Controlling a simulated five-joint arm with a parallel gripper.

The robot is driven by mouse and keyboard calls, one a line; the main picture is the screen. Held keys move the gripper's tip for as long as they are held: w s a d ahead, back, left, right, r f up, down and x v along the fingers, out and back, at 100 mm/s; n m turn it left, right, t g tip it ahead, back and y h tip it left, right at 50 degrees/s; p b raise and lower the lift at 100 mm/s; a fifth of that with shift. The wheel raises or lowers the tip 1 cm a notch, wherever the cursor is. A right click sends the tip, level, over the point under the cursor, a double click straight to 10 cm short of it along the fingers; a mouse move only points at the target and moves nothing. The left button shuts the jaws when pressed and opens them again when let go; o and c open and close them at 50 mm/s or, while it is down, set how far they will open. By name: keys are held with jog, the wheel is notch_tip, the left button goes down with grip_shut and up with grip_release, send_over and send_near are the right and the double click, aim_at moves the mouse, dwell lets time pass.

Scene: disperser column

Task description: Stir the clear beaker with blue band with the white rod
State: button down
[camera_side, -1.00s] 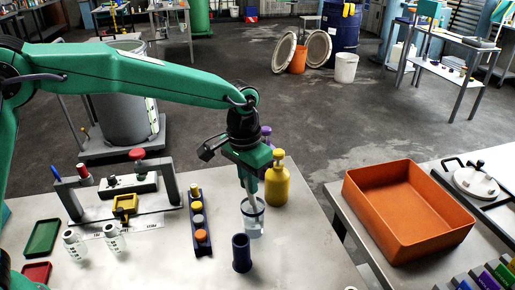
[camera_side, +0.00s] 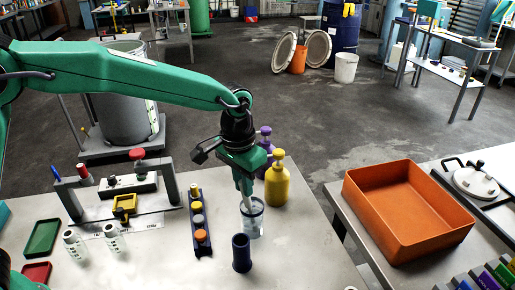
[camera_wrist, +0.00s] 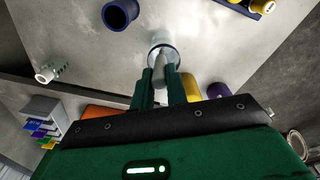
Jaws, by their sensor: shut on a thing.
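The clear beaker with a blue band (camera_side: 252,220) stands on the grey table near its right edge. It also shows in the wrist view (camera_wrist: 164,40), past my fingertips. My gripper (camera_side: 245,190) is above the beaker, tilted a little, and shut on the white rod (camera_side: 247,203). The rod's lower end reaches down into the beaker's mouth. In the wrist view the rod (camera_wrist: 160,68) shows between the two green fingers (camera_wrist: 159,75). The rod's tip inside the beaker is hard to make out.
A yellow bottle (camera_side: 277,186) and a purple bottle (camera_side: 264,140) stand close behind the beaker. A dark blue cylinder (camera_side: 241,254) stands in front of it. A rack of small jars (camera_side: 200,222) lies to the left. An orange tray (camera_side: 408,211) is on the right table.

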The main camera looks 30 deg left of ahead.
jog(key=shift+r, duration=0.15)
dwell(0.3)
notch_tip(320, 180, up, 10)
jog(key=s, duration=0.2)
jog(key=shift+a, duration=0.35)
dwell(1.0)
dwell(0.5)
jog(key=shift+r, duration=0.15)
dwell(0.3)
jog(key=shift+r, duration=2.35)
jog(key=shift+w+a, duration=0.1)
jog(key=shift+a, duration=0.05)
